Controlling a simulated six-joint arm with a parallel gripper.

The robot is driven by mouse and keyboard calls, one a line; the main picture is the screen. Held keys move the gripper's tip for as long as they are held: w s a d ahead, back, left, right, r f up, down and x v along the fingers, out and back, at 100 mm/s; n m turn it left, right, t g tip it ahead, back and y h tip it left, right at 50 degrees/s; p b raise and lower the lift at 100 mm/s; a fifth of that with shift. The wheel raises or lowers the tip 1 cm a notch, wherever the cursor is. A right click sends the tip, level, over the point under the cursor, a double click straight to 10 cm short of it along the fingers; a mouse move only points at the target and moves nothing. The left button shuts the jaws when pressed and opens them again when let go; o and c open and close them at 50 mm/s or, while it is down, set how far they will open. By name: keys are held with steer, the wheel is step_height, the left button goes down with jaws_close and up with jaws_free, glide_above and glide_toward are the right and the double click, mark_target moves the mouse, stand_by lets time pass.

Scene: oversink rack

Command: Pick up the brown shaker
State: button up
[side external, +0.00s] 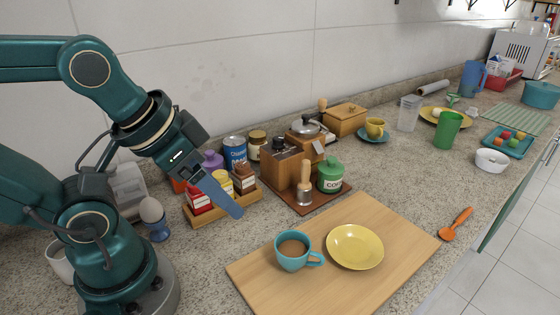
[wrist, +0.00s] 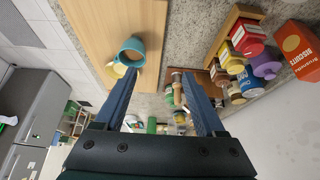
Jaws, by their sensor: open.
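The brown shaker (side external: 244,178) stands upright at the right end of a small wooden rack (side external: 229,211), beside a yellow shaker (side external: 222,184) and a red shaker (side external: 199,199). In the wrist view the brown shaker (wrist: 220,78) is small, to the right of my right finger. My gripper (side external: 234,208) hangs in front of the rack in the side view, and one blue finger overlaps the shakers' area. In the wrist view my gripper (wrist: 158,74) shows two fingers spread wide with nothing held between them.
Behind the rack stand a purple pot (side external: 212,160), a blue can (side external: 235,151) and a jar (side external: 256,139). A coffee grinder (side external: 280,167) and green-lidded canister (side external: 330,176) stand to the right. A cutting board (side external: 329,291) bears a teal mug (side external: 291,256) and yellow plate (side external: 354,247).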

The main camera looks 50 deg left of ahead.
steer(key=shift+c, duration=1.2)
